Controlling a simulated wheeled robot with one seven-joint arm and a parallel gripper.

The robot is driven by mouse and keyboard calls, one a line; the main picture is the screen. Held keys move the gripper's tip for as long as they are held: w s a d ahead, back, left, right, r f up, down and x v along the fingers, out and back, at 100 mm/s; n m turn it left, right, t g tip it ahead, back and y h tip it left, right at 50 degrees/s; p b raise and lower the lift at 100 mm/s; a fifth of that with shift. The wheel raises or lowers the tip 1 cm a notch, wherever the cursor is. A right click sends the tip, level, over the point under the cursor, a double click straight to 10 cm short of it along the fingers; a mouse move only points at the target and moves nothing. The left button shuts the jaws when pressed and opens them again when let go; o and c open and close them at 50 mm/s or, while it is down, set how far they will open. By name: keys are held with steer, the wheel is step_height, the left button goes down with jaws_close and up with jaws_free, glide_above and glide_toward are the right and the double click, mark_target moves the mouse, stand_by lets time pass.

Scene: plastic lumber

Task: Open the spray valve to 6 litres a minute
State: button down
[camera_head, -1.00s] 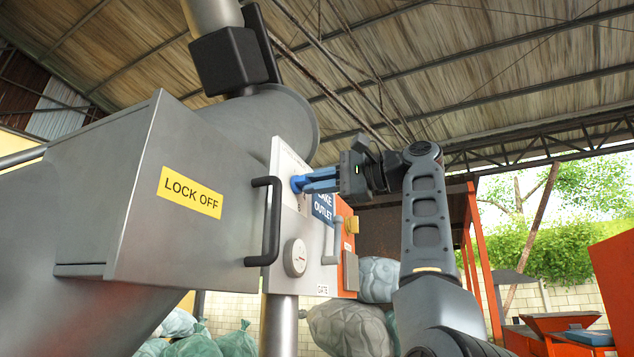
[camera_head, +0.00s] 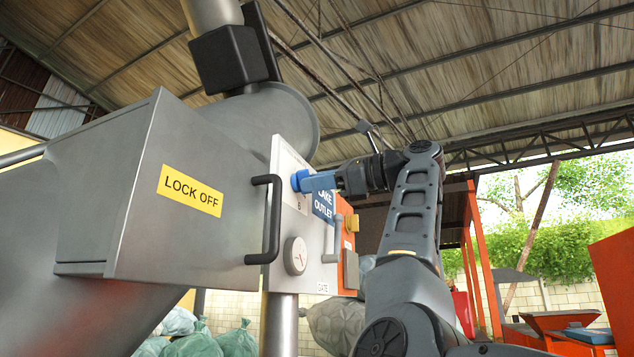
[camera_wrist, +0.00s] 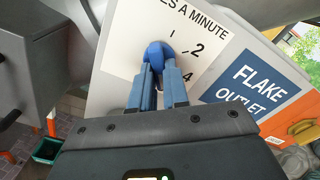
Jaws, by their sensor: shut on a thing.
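The spray valve's blue knob (camera_head: 298,181) is on a white panel (camera_head: 285,225) at the centre of the head view. The knob also shows in the wrist view (camera_wrist: 158,52), with the dial marks 1, 2 and 4 to its right and "A MINUTE" above. My gripper (camera_head: 306,181) is shut on the knob. Its two blue fingers also show in the wrist view (camera_wrist: 160,70), reaching up to the knob and covering the dial below it. I cannot tell the exact knob setting.
A grey box marked "LOCK OFF" (camera_head: 190,192) stands left.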

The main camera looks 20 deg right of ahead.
steer(key=shift+f+m, duration=0.1)
steer(key=shift+m, duration=0.5)
steer(key=c, duration=1.1)
jaws_free()
steer(key=shift+b+v, duration=1.35)
steer(key=shift+v, duration=2.6)
